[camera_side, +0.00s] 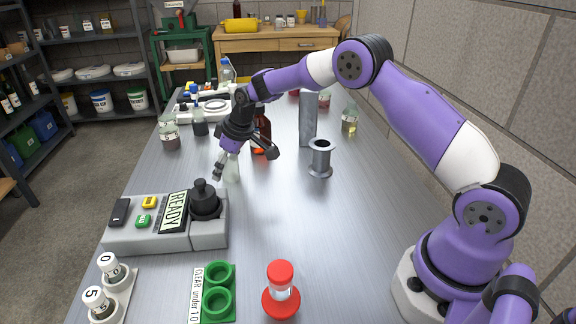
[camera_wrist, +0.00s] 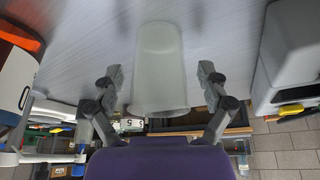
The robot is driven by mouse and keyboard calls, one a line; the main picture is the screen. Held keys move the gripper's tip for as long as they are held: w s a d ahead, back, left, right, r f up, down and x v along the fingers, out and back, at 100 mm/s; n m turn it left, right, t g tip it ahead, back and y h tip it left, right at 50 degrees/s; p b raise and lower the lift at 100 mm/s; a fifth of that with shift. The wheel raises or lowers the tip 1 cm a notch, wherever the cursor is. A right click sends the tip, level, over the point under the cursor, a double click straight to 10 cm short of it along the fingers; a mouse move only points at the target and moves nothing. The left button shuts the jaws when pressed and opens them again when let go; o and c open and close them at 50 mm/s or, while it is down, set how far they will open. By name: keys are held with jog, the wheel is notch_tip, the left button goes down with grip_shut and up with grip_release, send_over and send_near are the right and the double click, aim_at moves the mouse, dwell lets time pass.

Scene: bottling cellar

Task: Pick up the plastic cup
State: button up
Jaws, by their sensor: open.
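The plastic cup (camera_wrist: 158,65) is a translucent, whitish cup, seen large in the middle of the wrist view. In the side view the cup (camera_side: 231,166) stands on the metal table, partly hidden by my gripper. My gripper (camera_wrist: 160,74) is open, with one finger on each side of the cup. A gap shows between the cup and each finger in the wrist view. In the side view my gripper (camera_side: 242,163) reaches down around the cup, its fingers spread.
A brown bottle (camera_side: 263,128) stands close behind my gripper. A metal spool (camera_side: 320,158) and a grey block (camera_side: 308,119) stand to the right. A grey device with a READY sign (camera_side: 173,212) is in front at left. Table between the device and spool is clear.

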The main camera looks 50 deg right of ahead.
jog(key=c, duration=1.3)
jog(key=shift+o, duration=0.2)
